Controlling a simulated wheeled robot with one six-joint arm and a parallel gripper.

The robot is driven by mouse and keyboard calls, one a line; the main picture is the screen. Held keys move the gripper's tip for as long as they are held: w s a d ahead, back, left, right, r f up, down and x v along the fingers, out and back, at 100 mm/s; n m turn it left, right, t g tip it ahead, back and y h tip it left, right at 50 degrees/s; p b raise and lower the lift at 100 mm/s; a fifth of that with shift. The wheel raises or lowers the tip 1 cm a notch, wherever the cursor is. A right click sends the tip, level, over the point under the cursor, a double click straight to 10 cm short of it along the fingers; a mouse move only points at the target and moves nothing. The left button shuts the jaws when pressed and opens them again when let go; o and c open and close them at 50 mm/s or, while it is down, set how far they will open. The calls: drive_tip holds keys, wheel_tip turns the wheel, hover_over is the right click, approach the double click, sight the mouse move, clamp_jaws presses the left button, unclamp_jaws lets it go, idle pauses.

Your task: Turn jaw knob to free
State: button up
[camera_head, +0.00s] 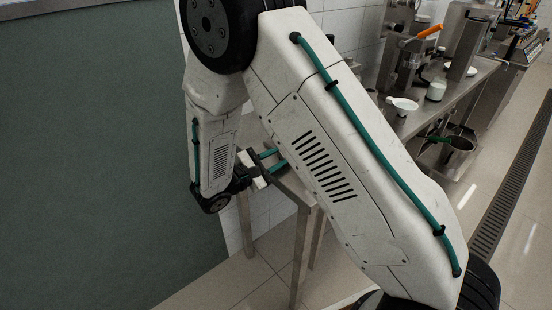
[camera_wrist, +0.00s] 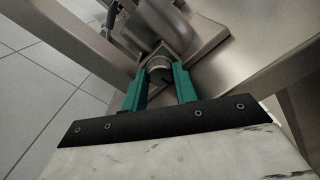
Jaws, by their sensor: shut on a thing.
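In the wrist view, a round metal knob (camera_wrist: 159,66) sits between the two green fingers of my gripper (camera_wrist: 160,84). The fingers are closed around its sides. Behind it is a grey metal plate or housing (camera_wrist: 206,30), tilted in the picture. In the head view, my gripper (camera_head: 272,161) reaches to the right at the small metal table, partly behind my own arm. The knob itself is hidden there. I cannot tell from the knob's surface which way it is turned.
The small metal table (camera_head: 304,250) stands on tiled floor below my gripper. A steel counter (camera_head: 408,122) at the right holds machines, a white bowl (camera_head: 402,104) and a jar (camera_head: 436,89). A dark green panel (camera_head: 90,150) fills the left.

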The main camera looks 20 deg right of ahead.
drive_tip(key=shift+m, duration=0.6)
drive_tip(key=o, duration=1)
drive_tip(key=shift+c, duration=0.2)
drive_tip(key=shift+f, duration=0.1)
